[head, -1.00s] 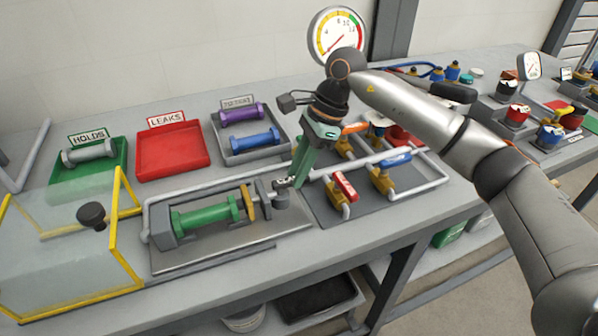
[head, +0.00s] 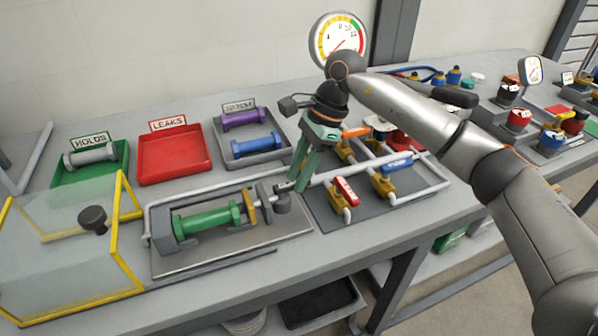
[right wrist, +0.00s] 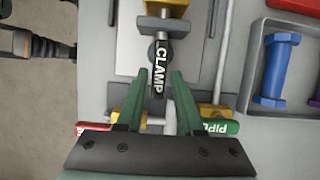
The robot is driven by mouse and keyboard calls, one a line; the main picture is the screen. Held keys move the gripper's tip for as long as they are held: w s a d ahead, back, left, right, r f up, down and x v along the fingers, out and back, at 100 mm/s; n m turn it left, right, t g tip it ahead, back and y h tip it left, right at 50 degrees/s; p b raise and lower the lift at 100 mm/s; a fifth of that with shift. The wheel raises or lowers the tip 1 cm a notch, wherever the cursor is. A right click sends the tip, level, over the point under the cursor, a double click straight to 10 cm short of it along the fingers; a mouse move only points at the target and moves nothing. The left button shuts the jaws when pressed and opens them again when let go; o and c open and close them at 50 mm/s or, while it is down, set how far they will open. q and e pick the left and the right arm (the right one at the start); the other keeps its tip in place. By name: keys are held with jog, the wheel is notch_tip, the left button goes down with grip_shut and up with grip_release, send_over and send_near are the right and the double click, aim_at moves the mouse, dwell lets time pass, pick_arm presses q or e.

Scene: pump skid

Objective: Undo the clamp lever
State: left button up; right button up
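The clamp lever (right wrist: 160,68) is a black bar with white CLAMP lettering in the right wrist view. In the head view its end (head: 287,186) shows at the right of the test fixture. My right gripper (right wrist: 158,88) is open, with its green fingers on either side of the lever's end; I cannot tell if they touch it. In the head view the right gripper (head: 297,186) points down at the lever. A green spool-shaped part (head: 207,218) lies in the fixture, left of a gold disc (head: 250,207). My left gripper is not in view.
Valves with a red handle (head: 346,190) and a blue handle (head: 396,163) stand close right of the lever. A yellow-framed clear guard (head: 122,250) is at the left. Green, red (head: 172,172) and grey trays stand behind. A pressure gauge (head: 338,40) is at the back.

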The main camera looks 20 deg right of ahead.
jog(key=v, duration=1.2)
jog(key=shift+r+p, duration=0.3)
